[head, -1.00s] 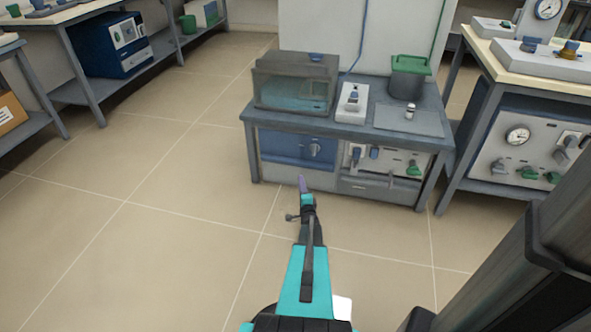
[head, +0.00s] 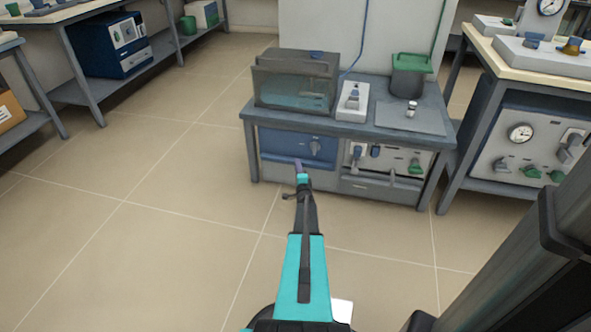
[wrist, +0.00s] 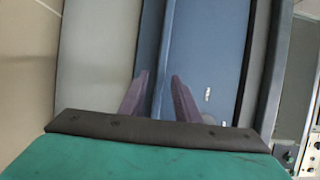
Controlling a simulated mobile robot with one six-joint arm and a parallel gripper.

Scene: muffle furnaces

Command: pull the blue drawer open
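The blue drawer front (head: 283,143) is in the unit low under the grey table, left side, and looks closed in the head view. In the wrist view the blue front (wrist: 208,50) fills the middle right, turned sideways, with a ledge-like strip along its left edge. My gripper (head: 299,166) reaches the lower edge of the blue front. In the wrist view its two purple fingers (wrist: 157,78) are apart, one each side of the ledge's edge line. I cannot tell whether they touch it. Nothing is visibly held.
A glass-walled box (head: 295,82), a white device (head: 353,102) and a green-lidded pot (head: 408,78) stand on the table (head: 375,130). A panel with knobs (head: 395,160) is right of the blue unit. A taller bench (head: 476,125) stands at right. The floor in front is clear.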

